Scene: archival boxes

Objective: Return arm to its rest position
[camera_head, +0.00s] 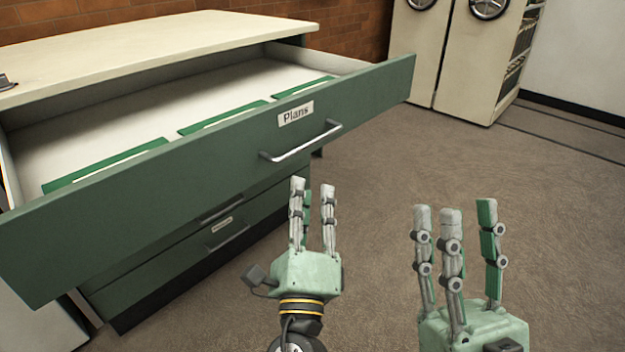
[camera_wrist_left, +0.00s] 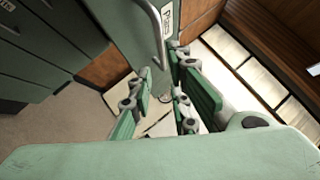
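My left gripper (camera_head: 313,212) points upward in front of the open green drawer (camera_head: 225,160), just below its metal handle (camera_head: 303,143). Its fingers stand apart with nothing seen between them, and it does not appear to grasp the handle. In the left wrist view the fingers (camera_wrist_left: 165,100) are spread, with the handle (camera_wrist_left: 158,35) beyond them. My right gripper (camera_head: 458,255) is at the lower right, fingers up, open and empty over the carpet. Most of my arms is out of view.
The drawer labelled "Plans" juts out from a cream-topped cabinet (camera_head: 130,50) and holds green-edged folders (camera_head: 222,118). Closed drawers (camera_head: 180,240) lie below it. Cream shelving units with round handwheels (camera_head: 475,60) stand at the back. Carpet (camera_head: 490,165) on the right is clear.

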